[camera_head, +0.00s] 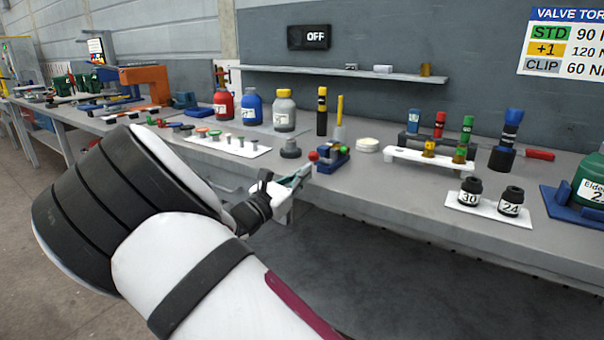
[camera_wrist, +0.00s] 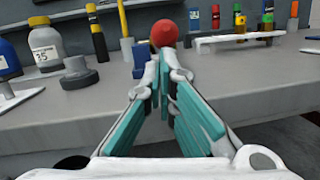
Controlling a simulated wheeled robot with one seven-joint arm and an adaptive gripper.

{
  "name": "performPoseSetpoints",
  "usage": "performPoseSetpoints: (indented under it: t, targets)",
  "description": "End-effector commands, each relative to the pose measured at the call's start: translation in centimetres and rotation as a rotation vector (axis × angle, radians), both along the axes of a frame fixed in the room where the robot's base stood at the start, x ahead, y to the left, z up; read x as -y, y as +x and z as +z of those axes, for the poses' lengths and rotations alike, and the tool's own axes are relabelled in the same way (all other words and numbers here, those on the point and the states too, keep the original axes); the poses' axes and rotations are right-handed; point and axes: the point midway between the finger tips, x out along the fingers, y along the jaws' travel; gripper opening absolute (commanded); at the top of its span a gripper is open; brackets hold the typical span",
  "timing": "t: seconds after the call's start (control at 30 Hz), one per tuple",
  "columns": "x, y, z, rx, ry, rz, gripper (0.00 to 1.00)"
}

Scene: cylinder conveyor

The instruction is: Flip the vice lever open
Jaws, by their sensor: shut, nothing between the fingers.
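The vice (camera_head: 334,158) is a small blue block near the front edge of the bench, with a yellowish part on it. Its lever ends in a red ball knob (camera_head: 314,156) on the left side. In the wrist view the red knob (camera_wrist: 164,33) stands just beyond my fingertips and hides most of the vice. My gripper (camera_head: 308,170) is shut and empty, with teal finger pads, its tips right by the knob. It also shows in the wrist view (camera_wrist: 163,58). I cannot tell whether the tips touch the knob.
A dark grey round knob-like part (camera_head: 290,149) stands left of the vice. A white dish (camera_head: 367,145) and a white rack (camera_head: 433,160) with coloured cylinders stand to the right. Bottles (camera_head: 284,112) stand behind. The space in front of the bench edge is open.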

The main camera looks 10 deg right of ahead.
Motion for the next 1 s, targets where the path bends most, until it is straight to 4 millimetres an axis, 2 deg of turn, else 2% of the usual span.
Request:
performPoseSetpoints:
  t: [0.7, 1.0]
  targets:
    - [0.1, 0.0, 1.2, -0.067, 0.068, -0.001, 0.00]
    - [0.2, 0.0, 2.6, -0.138, 0.143, -0.001, 0.00]
